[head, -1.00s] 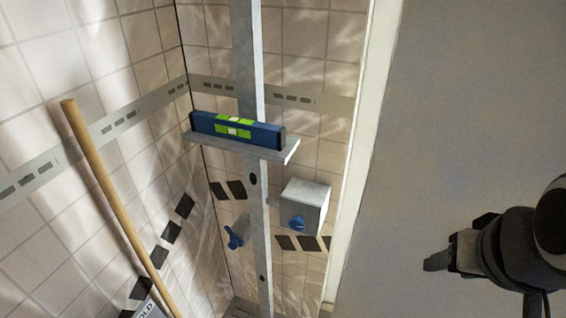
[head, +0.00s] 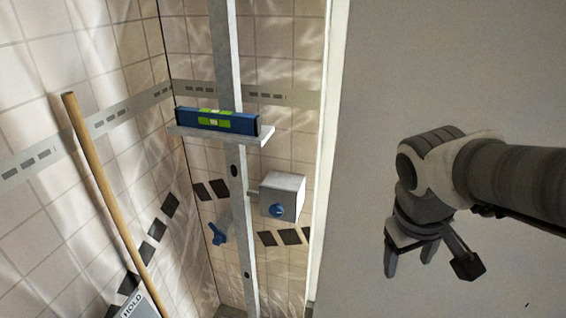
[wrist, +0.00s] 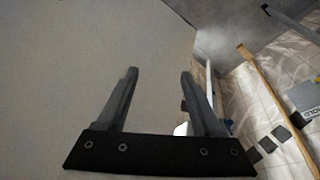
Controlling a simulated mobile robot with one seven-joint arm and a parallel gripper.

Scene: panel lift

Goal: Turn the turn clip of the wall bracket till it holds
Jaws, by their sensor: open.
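A blue winged clip (head: 217,233) sits low on the tiled wall, just left of the upright metal rail (head: 235,180). A grey box (head: 283,195) with a round blue knob (head: 277,211) is mounted to the right of the rail. I cannot tell for certain which blue part is the bracket's turn clip. My gripper (head: 410,265) is open and empty, with its fingers pointing down in front of the plain grey panel, well to the right of both blue parts. In the wrist view, its two fingers (wrist: 160,80) are spread apart with nothing between them.
A blue spirit level (head: 216,120) lies on a small shelf (head: 225,135) across the rail. A wooden pole (head: 105,190) leans at the left above a sign reading HOLD (head: 140,303). A pale wall edge (head: 330,130) separates the tiled recess from the grey panel (head: 365,90).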

